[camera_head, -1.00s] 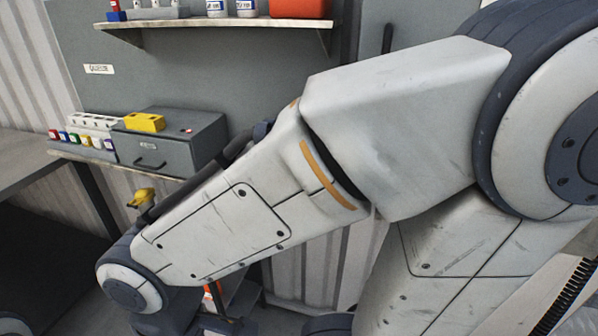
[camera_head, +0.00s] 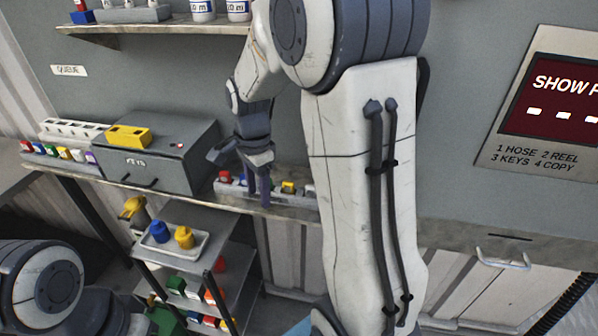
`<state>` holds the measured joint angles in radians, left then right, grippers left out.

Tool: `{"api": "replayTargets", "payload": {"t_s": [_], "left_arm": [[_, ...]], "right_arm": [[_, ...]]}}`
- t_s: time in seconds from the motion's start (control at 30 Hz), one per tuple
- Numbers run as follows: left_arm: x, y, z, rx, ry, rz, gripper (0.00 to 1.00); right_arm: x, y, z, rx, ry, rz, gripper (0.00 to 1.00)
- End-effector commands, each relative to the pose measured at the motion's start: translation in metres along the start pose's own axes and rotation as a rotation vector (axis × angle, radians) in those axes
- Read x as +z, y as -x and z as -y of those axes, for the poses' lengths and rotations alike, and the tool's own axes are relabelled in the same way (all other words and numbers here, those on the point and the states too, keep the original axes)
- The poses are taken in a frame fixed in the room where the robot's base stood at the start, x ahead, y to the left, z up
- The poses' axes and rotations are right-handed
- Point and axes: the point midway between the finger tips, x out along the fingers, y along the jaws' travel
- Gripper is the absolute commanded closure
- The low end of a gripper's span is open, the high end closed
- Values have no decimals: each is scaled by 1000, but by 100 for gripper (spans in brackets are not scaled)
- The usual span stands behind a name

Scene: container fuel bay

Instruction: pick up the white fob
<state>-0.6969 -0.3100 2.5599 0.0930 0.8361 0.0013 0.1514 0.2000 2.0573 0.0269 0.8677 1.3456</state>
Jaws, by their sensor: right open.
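A row of small coloured fobs stands in a rack on the shelf at the left. One of them looks like the white fob (camera_head: 77,155), near the right end of that row, small and hard to make out. My right gripper (camera_head: 243,172) is open and empty, with its fingers pointing down. It is at the right of the grey key box, over a second rack (camera_head: 230,188) with red and yellow pieces, well to the right of the white fob. My arm and gripper hide part of this rack. My left gripper is out of view.
A grey box (camera_head: 165,160) with a yellow block (camera_head: 128,136) on top stands between the two racks. A cart below carries a tray (camera_head: 163,247) with a blue and a yellow piece. A red display (camera_head: 560,100) hangs at the right. An upper shelf (camera_head: 150,29) holds white bottles.

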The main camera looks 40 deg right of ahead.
Motion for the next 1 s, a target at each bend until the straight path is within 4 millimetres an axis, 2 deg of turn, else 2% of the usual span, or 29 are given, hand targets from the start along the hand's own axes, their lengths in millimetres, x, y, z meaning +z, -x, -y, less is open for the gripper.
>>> {"api": "replayTargets", "payload": {"t_s": [0.03,0.1,0.2,0.3,0.43,0.63,0.8,1.0], "left_arm": [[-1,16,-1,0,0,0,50],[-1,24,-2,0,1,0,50],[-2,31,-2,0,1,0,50],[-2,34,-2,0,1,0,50],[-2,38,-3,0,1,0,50],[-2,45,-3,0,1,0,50],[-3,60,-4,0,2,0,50],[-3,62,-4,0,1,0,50]], "right_arm": [[-37,10,6,7,-210,-4,45],[-76,11,9,10,-450,-11,45],[-119,11,7,12,-706,-19,45],[-144,10,3,13,-856,-23,45],[-154,1,0,16,-925,-25,45],[-154,-20,-2,16,-925,-25,45],[-155,-44,-8,20,-923,-24,45],[-156,-66,-7,13,-921,-25,45]]}}
